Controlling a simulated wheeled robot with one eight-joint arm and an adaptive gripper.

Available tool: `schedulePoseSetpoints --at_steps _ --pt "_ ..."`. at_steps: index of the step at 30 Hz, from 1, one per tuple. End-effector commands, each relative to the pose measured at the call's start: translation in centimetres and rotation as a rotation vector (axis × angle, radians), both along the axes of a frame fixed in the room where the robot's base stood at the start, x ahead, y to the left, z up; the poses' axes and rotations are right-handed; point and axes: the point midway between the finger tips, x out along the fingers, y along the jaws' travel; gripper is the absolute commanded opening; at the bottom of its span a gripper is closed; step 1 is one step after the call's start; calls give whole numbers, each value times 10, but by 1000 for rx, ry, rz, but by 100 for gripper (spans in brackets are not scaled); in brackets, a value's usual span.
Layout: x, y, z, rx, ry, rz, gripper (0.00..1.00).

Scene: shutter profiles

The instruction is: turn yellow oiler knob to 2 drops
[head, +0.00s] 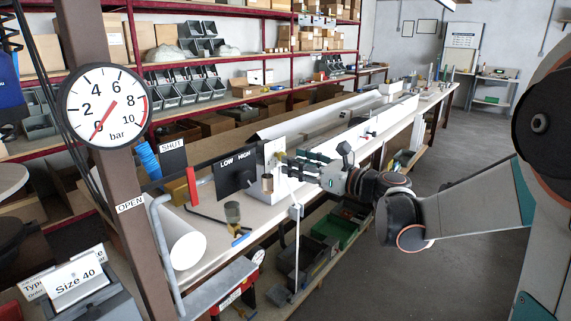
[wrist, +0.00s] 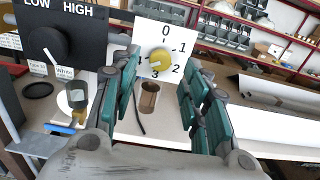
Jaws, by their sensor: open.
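In the head view my gripper (head: 298,165) is close to the white plate (head: 273,158) and partly covers the knob area. A brownish cylinder (wrist: 149,97) stands below the knob.
A black LOW/HIGH panel (head: 236,175) with a black knob (wrist: 47,43) is left of the plate. A red lever (head: 192,188), pipe and gauge (head: 105,105) stand further left. The bench (head: 215,257) holds a small funnel-topped fitting (head: 233,213). Long pale profiles lie behind.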

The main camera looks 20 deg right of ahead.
Motion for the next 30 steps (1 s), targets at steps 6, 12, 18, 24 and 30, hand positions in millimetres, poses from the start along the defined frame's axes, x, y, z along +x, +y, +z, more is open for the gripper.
schedulePoseSetpoints --at_steps 6,12,18,24,30 --pt "25 19 -1 0 0 1 42" --pt "33 24 0 0 0 -1 42" --pt "34 25 0 0 0 -1 42" --pt "34 25 0 0 0 -1 10" --pt "34 25 0 -1 -1 -1 0"
